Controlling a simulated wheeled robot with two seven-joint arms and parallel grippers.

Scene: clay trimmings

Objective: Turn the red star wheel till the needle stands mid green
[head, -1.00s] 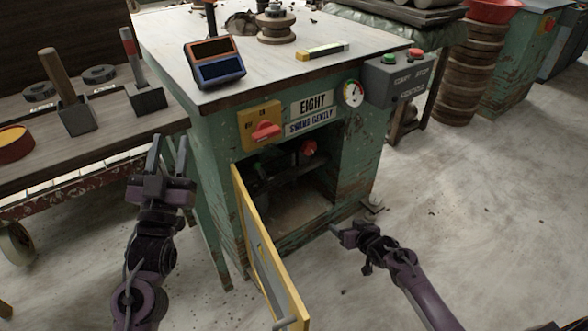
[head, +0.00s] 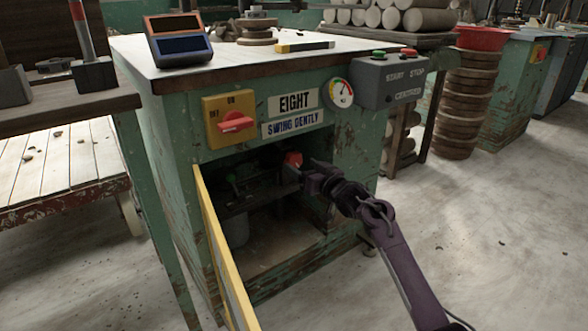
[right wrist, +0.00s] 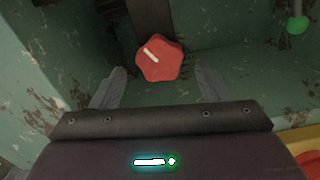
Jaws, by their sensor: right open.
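The red star wheel (head: 293,159) sits inside the open cabinet bay, in its upper part. In the right wrist view the star wheel (right wrist: 160,58) shows as a knob with rounded lobes and a white mark pointing to upper left. My right gripper (right wrist: 160,82) is open, its fingers to either side of the wheel's near edge, apart from it. In the head view my right gripper (head: 293,173) reaches into the bay just below the wheel. The round gauge (head: 340,93) is on the cabinet front; its needle is too small to read surely. My left gripper is out of view.
A yellow door (head: 222,255) stands open at the bay's left. A green knob (right wrist: 297,24) is off to the wheel's side. Above the bay are a yellow switch plate (head: 214,112) with a red handle and a grey start-stop box (head: 372,82).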

